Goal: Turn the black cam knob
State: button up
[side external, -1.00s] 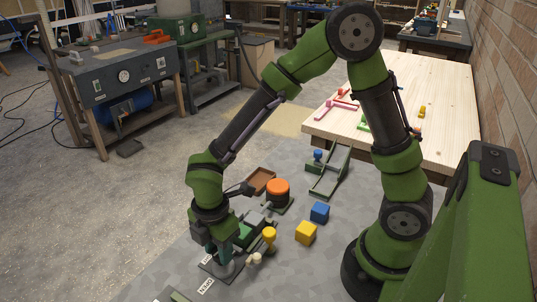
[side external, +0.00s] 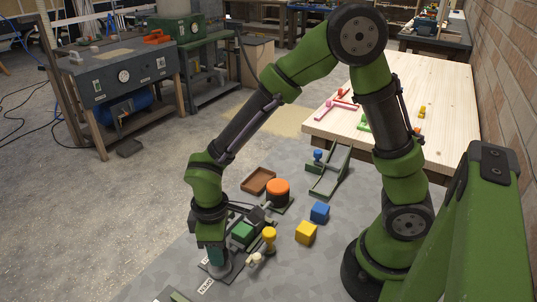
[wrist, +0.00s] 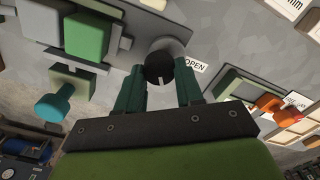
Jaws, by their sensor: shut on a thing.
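The black cam knob (wrist: 160,67) sits on a round grey housing in the wrist view, with a pale pointer mark on its side facing my palm. My gripper (wrist: 160,76) has one dark green finger on each side of the knob and is shut on it. An "OPEN" label (wrist: 194,65) lies just right of the knob. In the side view my gripper (side external: 217,262) points down over the grey round base (side external: 222,273) on its dark plate. There the knob itself is hidden by the fingers.
Beside the gripper stand a green block (side external: 242,233) in a grey fixture, a yellow peg-shaped knob (side external: 269,238) and an orange round knob (side external: 278,188). A brown tray (side external: 258,181) lies behind.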

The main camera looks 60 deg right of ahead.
jog(key=m, duration=0.5)
jog(key=shift+d+m, duration=0.1)
jog(key=shift+m, duration=0.3)
dwell(0.4)
jog(key=o, duration=1)
jog(key=shift+o, duration=0.2)
jog(key=shift+r, duration=0.1)
notch_tip(320, 180, up, 17)
jog(key=s+d+r+m+t+y, duration=0.2)
jog(key=s+d+t, duration=0.5)
jog(key=d, duration=0.5)
jog(key=s+r+m, duration=0.1)
jog(key=m, duration=0.1)
jog(key=shift+m, duration=0.3)
